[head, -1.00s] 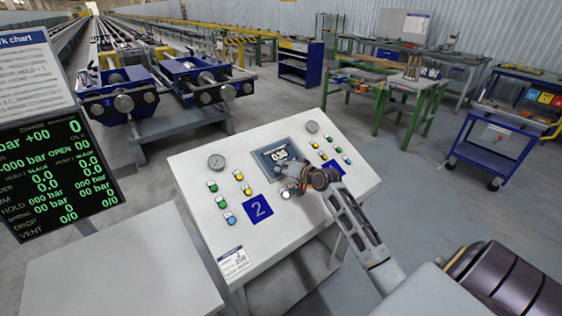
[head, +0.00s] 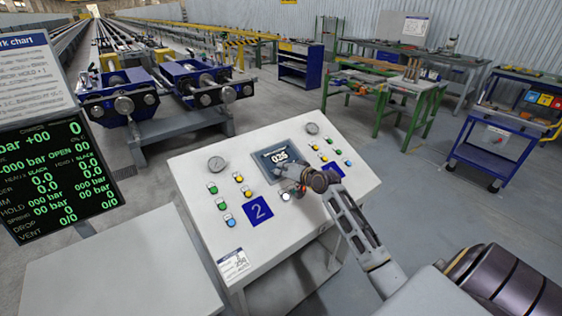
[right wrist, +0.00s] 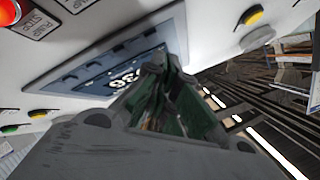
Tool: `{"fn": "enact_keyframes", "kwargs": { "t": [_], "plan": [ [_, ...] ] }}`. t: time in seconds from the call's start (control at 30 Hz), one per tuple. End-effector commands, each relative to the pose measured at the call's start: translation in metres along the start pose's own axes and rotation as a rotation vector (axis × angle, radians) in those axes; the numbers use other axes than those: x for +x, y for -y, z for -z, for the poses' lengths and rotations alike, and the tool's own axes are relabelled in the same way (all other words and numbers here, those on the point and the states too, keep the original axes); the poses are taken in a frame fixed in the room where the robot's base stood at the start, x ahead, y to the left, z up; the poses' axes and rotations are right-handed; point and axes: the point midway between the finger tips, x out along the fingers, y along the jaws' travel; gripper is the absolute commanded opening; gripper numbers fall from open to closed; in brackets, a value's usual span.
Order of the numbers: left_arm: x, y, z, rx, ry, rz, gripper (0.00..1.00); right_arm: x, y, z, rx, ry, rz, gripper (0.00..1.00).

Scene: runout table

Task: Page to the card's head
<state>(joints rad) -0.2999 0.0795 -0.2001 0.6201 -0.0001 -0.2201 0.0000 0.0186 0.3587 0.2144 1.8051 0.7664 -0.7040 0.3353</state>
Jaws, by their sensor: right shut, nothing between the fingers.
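The sloped white console (head: 195,165) carries a small screen (head: 272,158) whose digits look like 025. A small white card (head: 234,265) with print is on the console's lower left corner; its heading is too small to read. My right gripper (head: 300,188) is shut and empty at the screen's lower edge, close to a white round button (head: 285,197). In the right wrist view its fingertips (right wrist: 165,65) overlap the screen (right wrist: 115,75); contact cannot be told. My left gripper is out of view.
Coloured buttons (head: 238,178) and a gauge (head: 217,163) flank the screen. A dark status display (head: 60,175) and a work chart (head: 35,75) stand at left. A red stop button (right wrist: 8,12) shows in the wrist view. A grey surface (head: 125,265) at front left is bare.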

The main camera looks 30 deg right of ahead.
Motion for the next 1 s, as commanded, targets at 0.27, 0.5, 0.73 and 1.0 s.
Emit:
{"fn": "enact_keyframes", "kwargs": {
  "t": [0.27,0.5,0.73,1.0],
  "plan": [
    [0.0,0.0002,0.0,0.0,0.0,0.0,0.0,0.0,0.0,-0.0001,0.0,0.0,0.0,0.0],
    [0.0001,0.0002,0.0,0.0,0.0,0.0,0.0,0.0003,-0.0003,-0.0003,0.0,0.0,0.0,0.0],
    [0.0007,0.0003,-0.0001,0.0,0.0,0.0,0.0,0.0039,-0.0029,-0.0031,0.0,0.001,0.0,0.0],
    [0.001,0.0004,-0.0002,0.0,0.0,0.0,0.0,0.0062,-0.0041,-0.0044,0.0,0.0,0.001,0.0]
  ]
}}
